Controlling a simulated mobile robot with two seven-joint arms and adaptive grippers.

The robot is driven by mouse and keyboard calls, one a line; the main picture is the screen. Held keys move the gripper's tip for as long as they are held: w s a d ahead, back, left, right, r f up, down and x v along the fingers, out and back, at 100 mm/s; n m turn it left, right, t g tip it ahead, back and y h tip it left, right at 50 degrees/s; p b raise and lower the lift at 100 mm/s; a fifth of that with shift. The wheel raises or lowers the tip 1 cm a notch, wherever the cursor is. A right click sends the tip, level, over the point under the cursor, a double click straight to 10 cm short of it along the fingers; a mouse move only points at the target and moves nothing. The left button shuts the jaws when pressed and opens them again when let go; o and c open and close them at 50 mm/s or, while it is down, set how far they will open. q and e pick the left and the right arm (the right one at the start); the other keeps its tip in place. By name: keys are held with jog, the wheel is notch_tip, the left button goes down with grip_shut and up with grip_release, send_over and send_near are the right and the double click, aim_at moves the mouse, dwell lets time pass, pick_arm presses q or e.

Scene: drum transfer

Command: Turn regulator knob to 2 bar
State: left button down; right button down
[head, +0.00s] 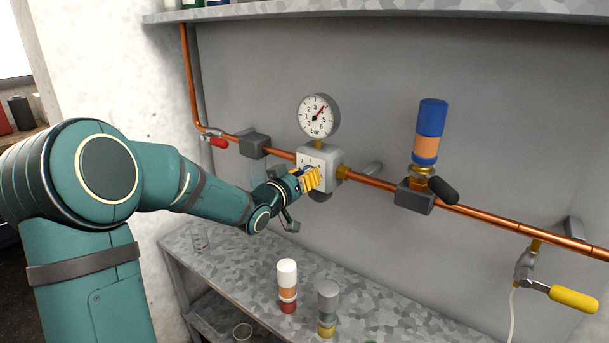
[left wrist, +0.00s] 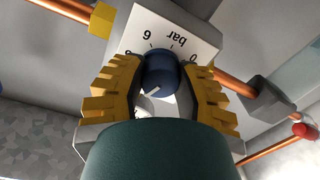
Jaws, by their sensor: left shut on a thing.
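The regulator (head: 330,160) is a pale block on the copper pipe with a scale plate on its front. Its blue knob (left wrist: 158,74) sits between the yellow fingers of my left gripper (left wrist: 158,88), which is shut on it. A light mark on the knob points to the lower left in the left wrist view, where the scale plate (left wrist: 172,30) appears upside down. In the head view my left gripper (head: 308,179) hides most of the knob. The pressure gauge (head: 318,116) stands above the regulator, its red needle pointing up and right; I cannot read an exact value. My right gripper is not in view.
The copper pipe (head: 480,217) runs along the wall. It carries a red-handled valve (head: 215,142), a blue and orange cylinder (head: 430,130) and a yellow-handled valve (head: 573,298). Below, white-capped (head: 287,285) and grey-capped (head: 327,305) containers stand on the metal bench (head: 240,262).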

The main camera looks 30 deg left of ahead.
pick_arm(q)
jog(key=n+p, duration=0.1)
jog(key=n, duration=0.2)
jog(key=shift+n, duration=0.3)
jog(key=n+p, duration=0.2)
jog(key=n, duration=0.1)
jog(key=shift+r+n, duration=0.1)
jog(key=shift+n, duration=0.2)
jog(key=n+p, duration=0.3)
jog(key=n, duration=0.2)
jog(key=shift+h+p, duration=0.3)
jog(key=c, duration=0.6)
grip_release()
